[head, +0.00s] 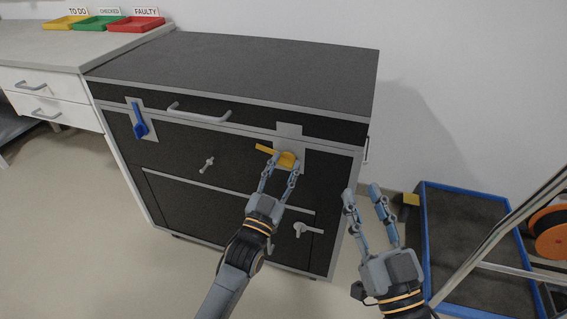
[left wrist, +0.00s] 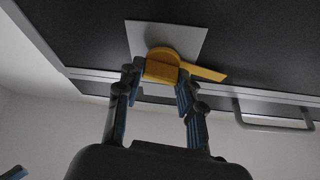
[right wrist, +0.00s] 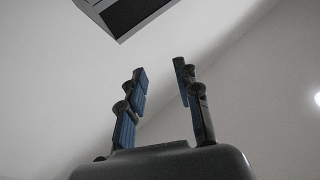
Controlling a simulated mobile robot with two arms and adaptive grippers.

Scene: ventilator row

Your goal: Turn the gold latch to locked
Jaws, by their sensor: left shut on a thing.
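The gold latch (head: 287,159) sits on a grey plate near the upper right of the black cabinet's front. In the head view its lever points left and slightly up. My left gripper (head: 281,164) is shut on the gold latch, with a finger on each side of its body. The left wrist view shows the latch (left wrist: 163,66) between the fingers (left wrist: 159,82), its lever sticking out to the right. My right gripper (head: 368,190) is open and empty, to the right of the cabinet; the right wrist view shows its fingers (right wrist: 162,75) apart with nothing between.
The black cabinet (head: 240,65) also carries a blue latch (head: 139,122), a long handle (head: 199,113) and small grey handles. A blue-edged crate (head: 425,250) lies on the floor at right. Coloured trays (head: 97,23) stand on the left counter.

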